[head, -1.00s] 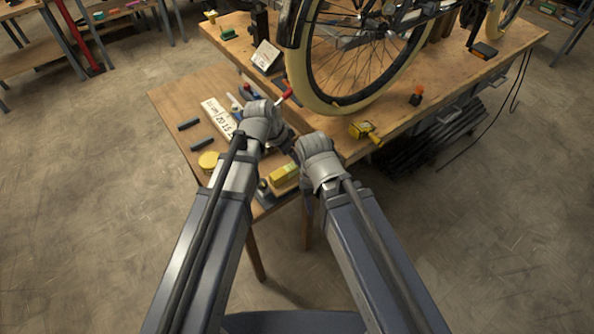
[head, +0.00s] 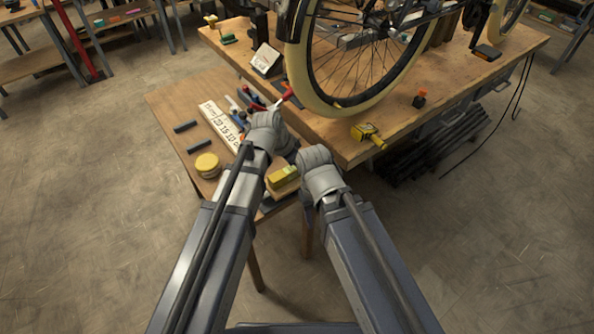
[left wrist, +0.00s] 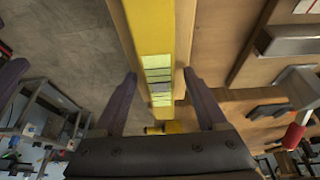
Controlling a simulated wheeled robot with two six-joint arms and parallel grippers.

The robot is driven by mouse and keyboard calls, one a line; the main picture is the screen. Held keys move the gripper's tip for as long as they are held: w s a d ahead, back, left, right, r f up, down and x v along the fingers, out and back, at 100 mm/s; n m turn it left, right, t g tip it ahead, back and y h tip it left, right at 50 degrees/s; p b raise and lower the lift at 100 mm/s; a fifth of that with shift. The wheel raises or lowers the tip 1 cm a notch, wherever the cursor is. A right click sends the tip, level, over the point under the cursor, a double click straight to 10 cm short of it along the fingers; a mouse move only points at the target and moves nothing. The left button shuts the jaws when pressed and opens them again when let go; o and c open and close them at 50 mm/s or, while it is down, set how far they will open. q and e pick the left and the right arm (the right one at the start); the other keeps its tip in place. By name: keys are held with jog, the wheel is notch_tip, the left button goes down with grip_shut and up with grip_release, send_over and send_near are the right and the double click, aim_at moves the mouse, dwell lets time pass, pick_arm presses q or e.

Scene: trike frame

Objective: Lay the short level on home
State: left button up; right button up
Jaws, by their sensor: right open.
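The short level, a yellow bar (head: 283,177), sits at the near right of the small side table in the head view, beside my left arm. In the left wrist view the yellow bar (left wrist: 152,35) with pale green windows runs between the two dark fingers of my left gripper (left wrist: 160,88). Those fingers stand apart, with a gap beside the bar. In the head view my left gripper (head: 289,150) is mostly hidden behind its own wrist. My right gripper (head: 307,200) is open and empty right of the bar, mostly hidden by its wrist. I cannot make out a place marked home.
The side table (head: 165,100) holds a white marked strip (head: 218,125), dark bars (head: 186,126), a round yellow item (head: 207,165) and red-handled tools (head: 258,103). The workbench (head: 450,85) carries the bike wheel (head: 290,55) and a yellow tool (head: 367,134) near its edge.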

pick_arm(q)
grip_shut()
dwell(0.4)
